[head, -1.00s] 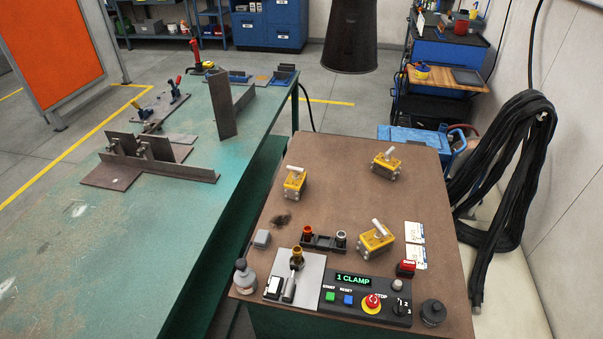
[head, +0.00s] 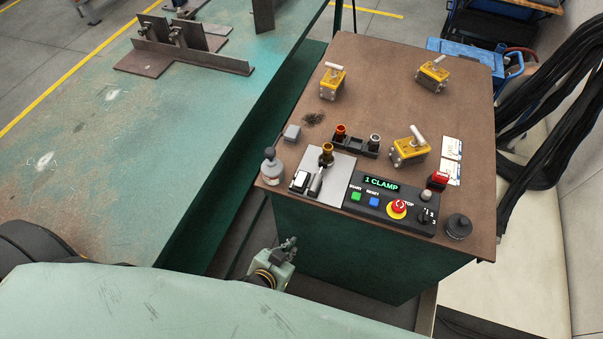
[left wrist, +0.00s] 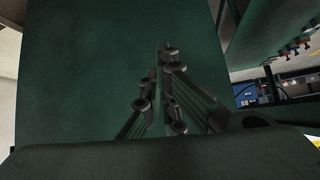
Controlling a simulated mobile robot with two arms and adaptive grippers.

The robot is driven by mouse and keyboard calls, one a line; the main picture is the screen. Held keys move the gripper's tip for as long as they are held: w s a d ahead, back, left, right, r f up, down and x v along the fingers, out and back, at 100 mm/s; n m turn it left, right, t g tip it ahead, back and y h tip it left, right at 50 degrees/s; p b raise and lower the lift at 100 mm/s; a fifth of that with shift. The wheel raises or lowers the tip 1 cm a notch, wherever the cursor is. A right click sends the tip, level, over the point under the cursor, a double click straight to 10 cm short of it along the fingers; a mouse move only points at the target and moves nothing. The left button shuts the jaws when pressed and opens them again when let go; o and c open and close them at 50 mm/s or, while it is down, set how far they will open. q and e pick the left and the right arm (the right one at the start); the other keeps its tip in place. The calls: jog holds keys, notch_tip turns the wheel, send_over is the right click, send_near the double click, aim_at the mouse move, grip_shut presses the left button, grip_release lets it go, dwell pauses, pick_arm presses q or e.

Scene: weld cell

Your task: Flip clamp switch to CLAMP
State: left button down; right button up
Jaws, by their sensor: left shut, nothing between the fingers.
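The control box (head: 390,203) sits at the front of a brown-topped cabinet; its green display reads "1 CLAMP". It carries a green START button, a blue RESET button, a red stop button (head: 397,207) and a black selector knob (head: 424,215) marked 1, 2, 3. Left of it, a light grey plate (head: 339,172) bears a lever (head: 317,181) and a small black-and-white switch (head: 300,181). I cannot read which is the clamp switch. My left gripper (head: 289,243) is shut and empty, below the top's front edge. Its fingers (left wrist: 160,60) face the green cabinet side in the left wrist view.
Yellow toggle clamps (head: 410,147) stand on the brown top (head: 376,92). A grey bottle (head: 271,166) and a black knob (head: 459,226) stand near its front corners. A green bench (head: 130,150) with steel plates lies to the left, separated by a gap. Black cables hang at right.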

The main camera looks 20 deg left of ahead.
pick_arm(q)
jog(key=w+r+n+t+b, duration=0.1)
jog(key=w+r+t, duration=0.1)
jog(key=r, duration=1.1)
jog(key=w+a+r+n+t+b, duration=0.1)
jog(key=w+r+t, duration=0.1)
jog(key=r, duration=1.2)
jog(key=shift+a+t+y+b, duration=0.2)
jog(key=shift+t+y+b, duration=0.2)
jog(key=shift+t, duration=0.5)
jog(key=shift+w, duration=0.1)
jog(key=p, duration=0.2)
send_over(302, 181)
notch_tip(302, 181, down, 2)
jog(key=shift+w+f, duration=0.15)
jog(key=shift+f, duration=0.05)
notch_tip(302, 181, down, 3)
jog(key=shift+r, duration=0.1)
jog(key=shift+f, duration=0.75)
